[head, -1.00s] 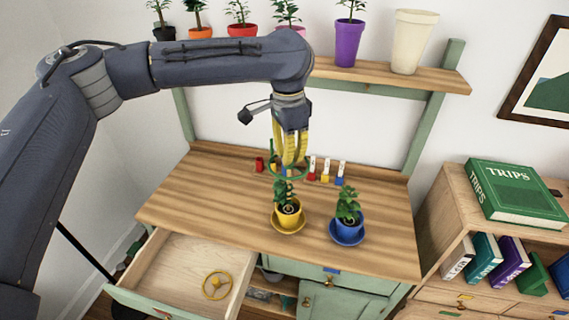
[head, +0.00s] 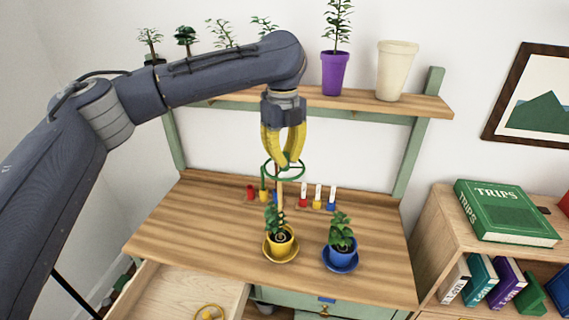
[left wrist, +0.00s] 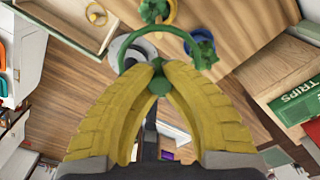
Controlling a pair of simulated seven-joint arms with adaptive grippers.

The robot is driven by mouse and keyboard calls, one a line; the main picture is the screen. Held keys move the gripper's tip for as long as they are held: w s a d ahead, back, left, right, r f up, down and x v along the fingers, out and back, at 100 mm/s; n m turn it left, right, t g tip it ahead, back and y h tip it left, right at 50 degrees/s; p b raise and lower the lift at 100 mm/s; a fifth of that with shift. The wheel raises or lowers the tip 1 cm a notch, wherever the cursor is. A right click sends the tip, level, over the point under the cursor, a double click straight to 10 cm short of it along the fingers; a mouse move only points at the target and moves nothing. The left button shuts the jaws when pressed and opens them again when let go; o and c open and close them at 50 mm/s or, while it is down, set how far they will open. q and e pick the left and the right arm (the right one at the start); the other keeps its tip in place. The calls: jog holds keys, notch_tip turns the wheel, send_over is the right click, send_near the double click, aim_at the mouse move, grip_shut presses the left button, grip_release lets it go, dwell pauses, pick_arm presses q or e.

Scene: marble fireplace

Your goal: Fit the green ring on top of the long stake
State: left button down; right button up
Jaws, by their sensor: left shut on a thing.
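My left gripper (head: 287,160) is shut on the green ring (head: 299,174), above the wooden desk. In the left wrist view the fingertips (left wrist: 158,72) pinch a green part of the ring (left wrist: 153,29), and its rim arcs beyond them. A thin tan stake (head: 280,194) shows below the ring, in line with the yellow pot (head: 280,248) and its plant. The stake's upper end overlaps the ring in the picture; I cannot tell whether the ring is around it. The yellow pot also shows in the left wrist view (left wrist: 171,12). My right gripper is not in view.
A blue pot (head: 341,258) with a plant stands right of the yellow pot. Several small coloured items (head: 304,200) line the desk's back. An open drawer (head: 180,296) holds a yellow ring (head: 208,312). A shelf (head: 400,103) with pots is behind my arm.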

pick_arm(q)
jog(key=m, duration=0.3)
jog(key=shift+w+a+r, duration=0.1)
jog(key=shift+w+r, duration=0.2)
jog(key=shift+r, duration=0.05)
jog(key=m, duration=0.3)
jog(key=w+r+m, duration=0.1)
jog(key=m, duration=0.3)
jog(key=a+m, duration=0.1)
jog(key=m, duration=0.2)
jog(key=shift+w+r, duration=0.15)
jog(key=shift+w, duration=0.1)
jog(key=shift+m, duration=0.3)
jog(key=shift+f, duration=3.3)
jog(key=shift+f, duration=1.65)
